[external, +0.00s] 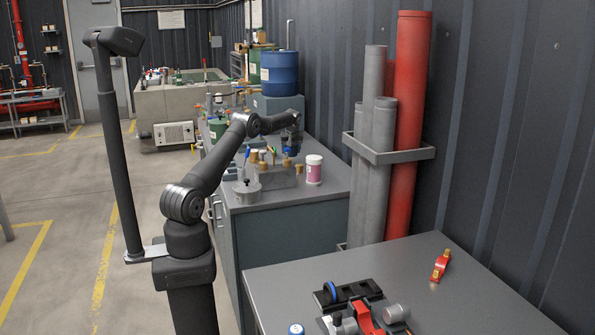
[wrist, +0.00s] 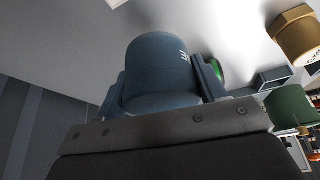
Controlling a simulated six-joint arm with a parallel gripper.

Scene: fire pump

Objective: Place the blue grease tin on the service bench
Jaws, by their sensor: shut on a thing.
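My gripper (external: 290,140) is shut on the blue grease tin (wrist: 160,72), which fills the space between the two fingers in the wrist view. The tin shows white marks on its side. In the external view the gripper is at the far end of my outstretched arm, over the rear part of the middle grey bench (external: 335,195), and the tin there is too small to make out clearly. A second grey bench (external: 470,275) stands nearer the camera. I cannot tell which is the service bench.
A white and pink canister (external: 314,168), a grey pot (external: 247,192) and several brass fittings crowd the middle bench. A blue drum (external: 280,72) stands behind. Grey and red pipes (external: 408,120) rise by the wall. The near bench holds a red-handled part (external: 440,265), with clear surface around it.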

